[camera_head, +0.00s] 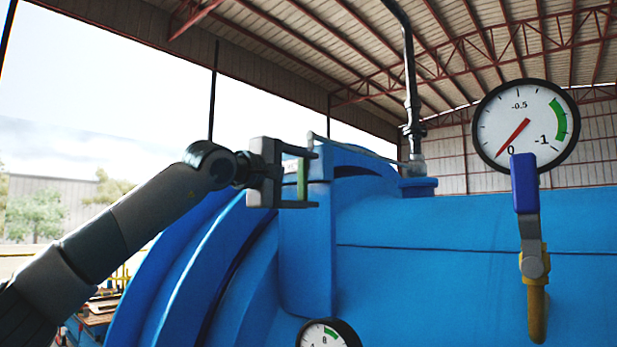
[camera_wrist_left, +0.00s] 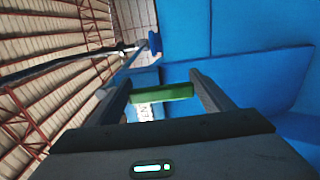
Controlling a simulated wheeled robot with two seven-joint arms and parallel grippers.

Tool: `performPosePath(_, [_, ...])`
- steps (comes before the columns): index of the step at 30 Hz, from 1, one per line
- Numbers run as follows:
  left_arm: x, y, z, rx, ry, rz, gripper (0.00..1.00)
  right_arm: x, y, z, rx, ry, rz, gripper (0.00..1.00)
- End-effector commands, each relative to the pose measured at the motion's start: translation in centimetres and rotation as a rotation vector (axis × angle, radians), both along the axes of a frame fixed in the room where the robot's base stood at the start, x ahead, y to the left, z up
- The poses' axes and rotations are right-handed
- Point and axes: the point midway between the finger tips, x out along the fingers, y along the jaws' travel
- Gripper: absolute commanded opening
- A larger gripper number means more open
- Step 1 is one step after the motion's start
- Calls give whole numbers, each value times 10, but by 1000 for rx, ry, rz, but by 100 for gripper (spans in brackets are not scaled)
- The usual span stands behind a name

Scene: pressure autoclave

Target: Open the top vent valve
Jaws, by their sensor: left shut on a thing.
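The top vent valve (camera_head: 415,160) sits on a blue flange on top of the blue autoclave, at the foot of a dark vertical pipe. A thin grey rod (camera_head: 360,146) runs left from it towards a green handle (camera_head: 302,180). My left gripper (camera_head: 316,178) is shut on the green handle, with one finger above it and one below. In the left wrist view the green handle (camera_wrist_left: 163,93) lies crosswise between the two fingers, and the rod (camera_wrist_left: 132,58) leads away to a blue flange (camera_wrist_left: 155,43). My right gripper is out of view.
The blue autoclave body (camera_head: 430,270) fills the lower right, close beside the left gripper. A blue-handled lever (camera_head: 525,185) on a yellow pipe stands in front of it at right, below a large gauge (camera_head: 526,125). A smaller gauge (camera_head: 328,334) is at the bottom. Open air lies left.

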Motion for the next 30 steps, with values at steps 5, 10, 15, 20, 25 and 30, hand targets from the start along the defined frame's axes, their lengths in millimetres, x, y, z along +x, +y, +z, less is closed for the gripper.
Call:
performPosePath(5, [1,1,-2,14,-6,2,34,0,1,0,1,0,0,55])
performPosePath(10, [1,1,-2,15,-7,3,34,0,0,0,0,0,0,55])
performPosePath(15, [1,1,-2,15,-7,3,82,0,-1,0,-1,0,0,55])
performPosePath(20, [1,1,-1,12,-6,2,82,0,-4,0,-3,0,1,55])
performPosePath(25, [-1,2,-1,10,-6,1,82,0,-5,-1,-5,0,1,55])
performPosePath(30, [-10,8,-3,10,-7,1,82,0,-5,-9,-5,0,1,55])
